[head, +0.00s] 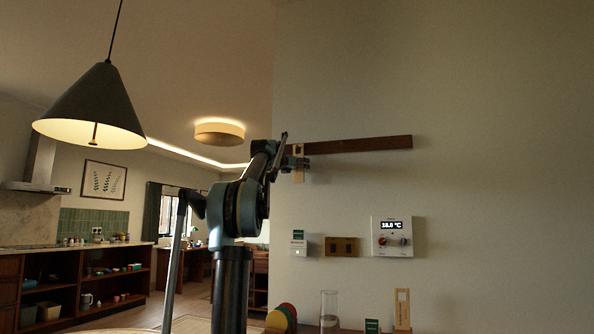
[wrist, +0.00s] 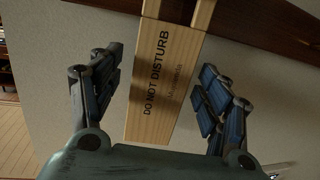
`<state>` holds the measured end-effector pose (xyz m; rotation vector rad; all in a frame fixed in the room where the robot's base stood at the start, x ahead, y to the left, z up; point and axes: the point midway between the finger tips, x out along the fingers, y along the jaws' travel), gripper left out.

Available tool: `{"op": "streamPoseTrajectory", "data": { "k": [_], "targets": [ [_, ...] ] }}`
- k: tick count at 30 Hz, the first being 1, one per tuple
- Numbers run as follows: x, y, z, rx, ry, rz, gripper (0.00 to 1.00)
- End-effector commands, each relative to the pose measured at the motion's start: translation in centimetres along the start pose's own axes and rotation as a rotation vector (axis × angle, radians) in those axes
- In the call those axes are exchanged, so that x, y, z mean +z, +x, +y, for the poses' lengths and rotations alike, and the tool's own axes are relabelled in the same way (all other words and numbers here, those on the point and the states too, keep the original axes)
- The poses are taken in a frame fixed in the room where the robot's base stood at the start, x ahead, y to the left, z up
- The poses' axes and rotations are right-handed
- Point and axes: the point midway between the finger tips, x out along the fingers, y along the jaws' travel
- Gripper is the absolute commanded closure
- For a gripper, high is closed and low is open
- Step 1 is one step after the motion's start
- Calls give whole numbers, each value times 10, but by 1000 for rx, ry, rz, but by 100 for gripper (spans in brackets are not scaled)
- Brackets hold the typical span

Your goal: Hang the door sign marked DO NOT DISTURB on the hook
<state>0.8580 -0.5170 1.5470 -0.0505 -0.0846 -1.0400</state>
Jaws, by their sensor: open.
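The light wooden door sign marked DO NOT DISTURB (wrist: 152,100) is between the spread fingers of my gripper (wrist: 162,64) in the wrist view. Wall-coloured gaps show between the sign and both fingers. Two pale strips at the sign's upper end flank a dark gap; whether the hook passes through it, I cannot tell. In the head view, the sign (head: 298,176) hangs upright by the left part of the dark wooden rail (head: 365,144), partly covered by my gripper (head: 297,163). The hook itself is not distinguishable.
Below on the wall are a thermostat (head: 392,237), a brass switch plate (head: 341,247) and a white-green card unit (head: 299,243). Lower down stand a clear glass cylinder (head: 329,311) and another pale wooden tag (head: 402,309). A cone lamp (head: 94,105) hangs at left.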

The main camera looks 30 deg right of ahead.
Motion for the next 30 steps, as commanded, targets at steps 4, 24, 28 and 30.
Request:
{"op": "streamPoseTrajectory", "data": {
  "k": [4, 24, 28, 30],
  "targets": [
    [0, -18, 1, 2, 0, 0, 30],
    [-1, -106, 2, 1, 0, 1, 30],
    [-2, -112, 2, 1, 0, 1, 30],
    [-2, -112, 2, 1, -1, 1, 30]
  ]
}}
